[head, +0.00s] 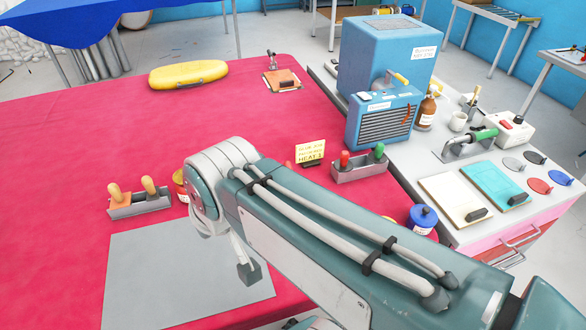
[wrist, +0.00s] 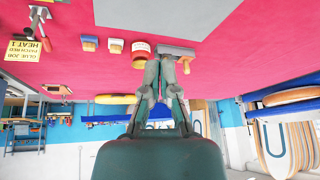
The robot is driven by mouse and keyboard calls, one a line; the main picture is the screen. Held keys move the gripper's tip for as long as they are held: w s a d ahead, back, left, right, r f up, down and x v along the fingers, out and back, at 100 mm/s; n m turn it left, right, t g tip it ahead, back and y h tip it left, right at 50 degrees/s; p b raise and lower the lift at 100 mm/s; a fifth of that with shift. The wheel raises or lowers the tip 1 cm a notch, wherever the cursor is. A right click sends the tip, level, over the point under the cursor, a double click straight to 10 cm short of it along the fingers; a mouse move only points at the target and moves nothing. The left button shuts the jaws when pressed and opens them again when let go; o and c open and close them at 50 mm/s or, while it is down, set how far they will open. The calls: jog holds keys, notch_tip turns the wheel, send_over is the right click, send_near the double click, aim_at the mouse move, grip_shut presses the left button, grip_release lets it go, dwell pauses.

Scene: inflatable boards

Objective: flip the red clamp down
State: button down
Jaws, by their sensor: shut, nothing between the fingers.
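A red upright handle (head: 345,159) stands on a grey metal base (head: 359,173) on the red table, with a green handle (head: 379,151) beside it. The red handle points up. It also shows upside down at the upper left of the wrist view (wrist: 45,44); its clamp mechanism is too small to make out fully. My gripper (wrist: 161,66) is shut and empty in the wrist view, well apart from the red handle and in line with a tray of orange-handled tools. My arm covers part of the head view.
A yellow note (head: 311,152) stands beside the red handle. A grey tray with orange handles (head: 140,206) and a grey sheet (head: 165,285) lie left. A blue heater (head: 383,117), a blue pot (head: 422,218) and a green-handled clamp (head: 470,144) are right. The table's far left is clear.

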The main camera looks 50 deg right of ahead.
jog(key=w+d+f+m+g+y, duration=0.1)
jog(key=w+d+f+m+y, duration=0.15)
jog(key=w+d+m, duration=1.15)
jog(key=s+d+f+m, duration=0.1)
jog(key=d+f+m, duration=0.2)
jog(key=d, duration=1)
jog(key=s+d+f+m+t, duration=0.1)
jog(key=d+f+m, duration=0.3)
jog(key=d+f, duration=0.5)
jog(key=d, duration=0.4)
jog(key=shift+f+m, duration=0.3)
jog(key=shift+f, duration=0.1)
jog(key=x, duration=1)
jog(key=shift+w+r, duration=0.1)
jog(key=shift+w, duration=0.15)
